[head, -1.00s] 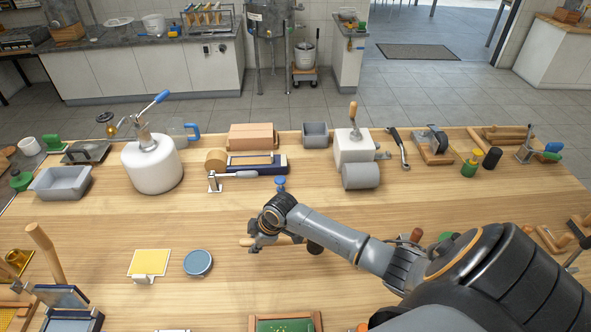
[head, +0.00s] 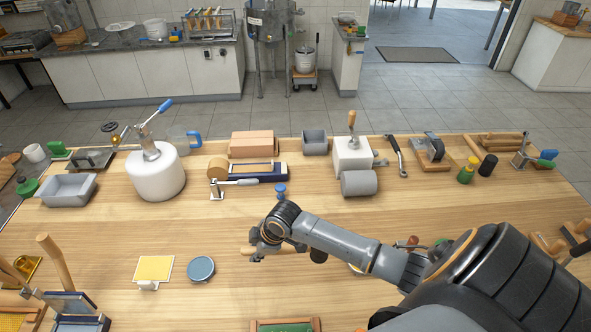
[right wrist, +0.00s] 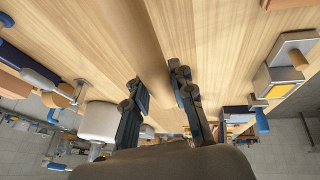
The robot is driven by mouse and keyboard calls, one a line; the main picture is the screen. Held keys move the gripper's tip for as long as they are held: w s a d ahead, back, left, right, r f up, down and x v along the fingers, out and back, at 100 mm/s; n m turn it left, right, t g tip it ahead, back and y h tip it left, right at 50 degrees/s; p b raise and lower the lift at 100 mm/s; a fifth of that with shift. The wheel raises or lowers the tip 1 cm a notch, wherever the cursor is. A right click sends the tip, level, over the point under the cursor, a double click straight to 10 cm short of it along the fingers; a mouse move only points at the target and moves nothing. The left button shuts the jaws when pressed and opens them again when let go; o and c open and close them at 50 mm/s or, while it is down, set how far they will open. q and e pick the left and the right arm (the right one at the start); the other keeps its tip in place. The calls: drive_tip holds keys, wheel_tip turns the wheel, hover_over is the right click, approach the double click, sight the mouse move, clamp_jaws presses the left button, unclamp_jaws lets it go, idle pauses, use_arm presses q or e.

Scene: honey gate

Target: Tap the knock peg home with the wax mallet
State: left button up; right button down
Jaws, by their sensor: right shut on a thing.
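My right gripper (head: 261,252) is low over the middle of the table, shut on a pale wooden handle. A dark round head (head: 318,255) shows to the right of it, apparently the mallet's; my wrist hides the join. In the right wrist view, the handle (right wrist: 150,40) runs between the two fingers (right wrist: 160,95). My left gripper is not in view.
A grey roller (head: 359,183) is to the right. A yellow pad (head: 153,268) and a round blue tin (head: 201,269) lie left of my gripper. The table between them is clear.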

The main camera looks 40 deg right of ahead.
drive_tip(key=s+a+r, duration=0.5)
drive_tip(key=s+r, duration=0.4)
drive_tip(key=s, duration=0.1)
drive_tip(key=shift+s, duration=0.15)
idle(0.4)
